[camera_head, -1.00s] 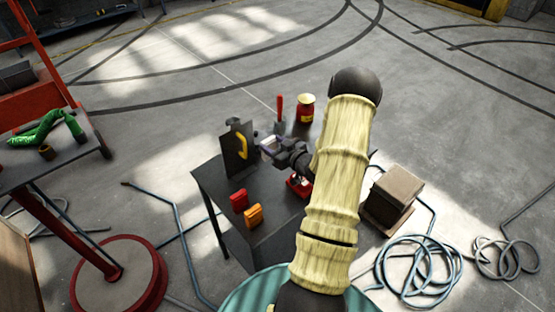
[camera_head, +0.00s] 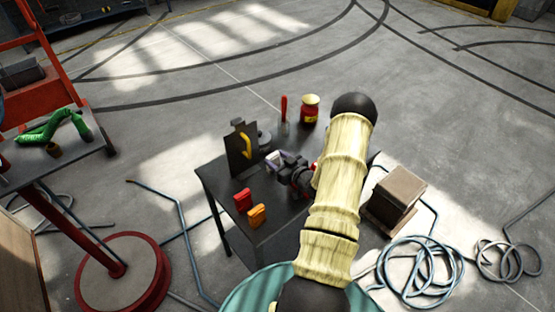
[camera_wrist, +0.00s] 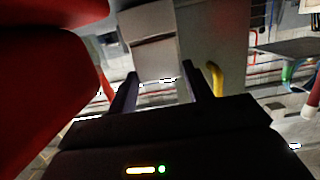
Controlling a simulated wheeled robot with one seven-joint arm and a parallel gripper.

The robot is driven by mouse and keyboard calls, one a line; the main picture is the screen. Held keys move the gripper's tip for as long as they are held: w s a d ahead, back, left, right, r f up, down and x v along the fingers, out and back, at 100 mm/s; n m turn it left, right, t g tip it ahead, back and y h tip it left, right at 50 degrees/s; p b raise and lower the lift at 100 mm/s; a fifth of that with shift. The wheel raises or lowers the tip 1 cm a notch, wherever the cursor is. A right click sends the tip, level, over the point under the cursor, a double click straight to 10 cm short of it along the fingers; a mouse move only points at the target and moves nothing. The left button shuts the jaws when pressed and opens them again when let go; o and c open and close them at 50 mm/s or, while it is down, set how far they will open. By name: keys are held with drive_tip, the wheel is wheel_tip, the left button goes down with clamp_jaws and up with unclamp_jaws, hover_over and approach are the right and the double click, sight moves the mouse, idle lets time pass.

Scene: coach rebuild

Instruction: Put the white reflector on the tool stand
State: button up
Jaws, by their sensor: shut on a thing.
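My gripper (camera_head: 276,163) is over the dark table, shut on a pale block that appears to be the white reflector (camera_head: 273,159). In the wrist view the reflector (camera_wrist: 155,45) shows as a light grey block between the two dark fingers (camera_wrist: 165,88). A stand with a dark top (camera_head: 85,156), a red post and a round red base is at the left and looks like the tool stand.
The dark table (camera_head: 212,182) carries an upright black panel (camera_head: 240,150) with a yellow hook, red (camera_head: 243,199) and orange (camera_head: 256,215) blocks, and a red jar (camera_head: 309,110). A brown box (camera_head: 396,190) and coiled hoses (camera_head: 418,268) lie right. A large red surface (camera_wrist: 45,70) blocks the wrist view's left.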

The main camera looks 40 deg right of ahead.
drive_tip(key=shift+f, duration=0.2)
drive_tip(key=o, duration=1)
drive_tip(key=shift+r, duration=0.15)
drive_tip(key=shift+r, duration=0.15)
drive_tip(key=b+v, duration=0.3)
drive_tip(key=v, duration=0.9)
